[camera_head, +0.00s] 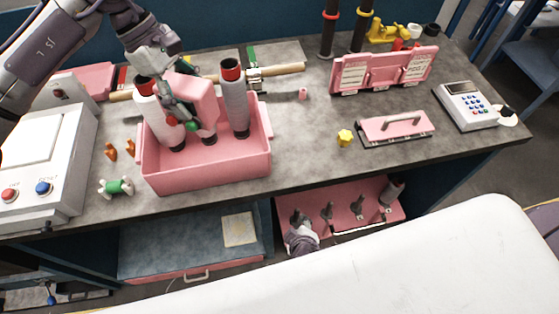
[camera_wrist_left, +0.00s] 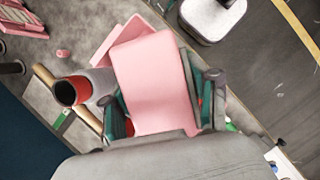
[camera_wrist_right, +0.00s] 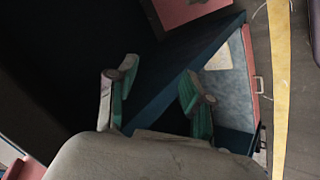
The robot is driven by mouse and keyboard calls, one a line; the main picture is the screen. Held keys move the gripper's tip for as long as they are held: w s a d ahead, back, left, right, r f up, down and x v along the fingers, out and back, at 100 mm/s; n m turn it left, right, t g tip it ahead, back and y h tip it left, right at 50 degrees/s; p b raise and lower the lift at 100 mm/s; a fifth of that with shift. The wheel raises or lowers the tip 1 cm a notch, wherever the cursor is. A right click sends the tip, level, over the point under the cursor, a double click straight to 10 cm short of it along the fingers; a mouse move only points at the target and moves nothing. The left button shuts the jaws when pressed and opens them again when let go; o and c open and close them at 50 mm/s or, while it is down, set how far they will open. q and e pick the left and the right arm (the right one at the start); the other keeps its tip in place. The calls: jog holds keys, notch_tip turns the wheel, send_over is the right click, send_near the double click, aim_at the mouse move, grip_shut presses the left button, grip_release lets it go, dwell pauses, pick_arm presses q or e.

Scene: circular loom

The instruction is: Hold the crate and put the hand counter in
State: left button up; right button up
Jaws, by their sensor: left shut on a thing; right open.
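The pink crate (camera_head: 205,178) stands on the grey table and holds several grey cones with red and black tops. My left gripper (camera_head: 180,103) is over the crate, shut on a pink block-shaped thing (camera_wrist_left: 155,75); one cone (camera_wrist_left: 75,90) is close beside it. Whether the block is part of the crate or separate is unclear. My right gripper (camera_head: 302,236) is low, below the table's front edge, by a pink tray (camera_head: 345,210) bearing several grey upright pieces. Its fingers (camera_wrist_right: 152,90) are apart with nothing between them. I cannot make out the hand counter for certain.
A white machine (camera_head: 40,165) with red and blue buttons stands left. A lower shelf (camera_head: 190,240) lies under the table.

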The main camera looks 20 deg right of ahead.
pick_arm(q)
jog(key=shift+w+f, duration=0.1)
jog(key=shift+w, duration=0.1)
pick_arm(e)
notch_tip(320, 180, up, 10)
jog(key=w+r+m+t+h, duration=0.1)
jog(key=w+t, duration=0.1)
jog(key=w, duration=0.1)
pick_arm(q)
jog(key=shift+s, duration=0.1)
pick_arm(e)
jog(key=m+t+y, duration=0.2)
jog(key=m+t, duration=0.2)
jog(key=m, duration=0.4)
send_near(270, 137)
jog(key=shift+g, duration=0.3)
jog(key=x, duration=1.1)
jog(key=shift+w+r, duration=0.1)
jog(key=shift+r, duration=0.1)
grip_shut()
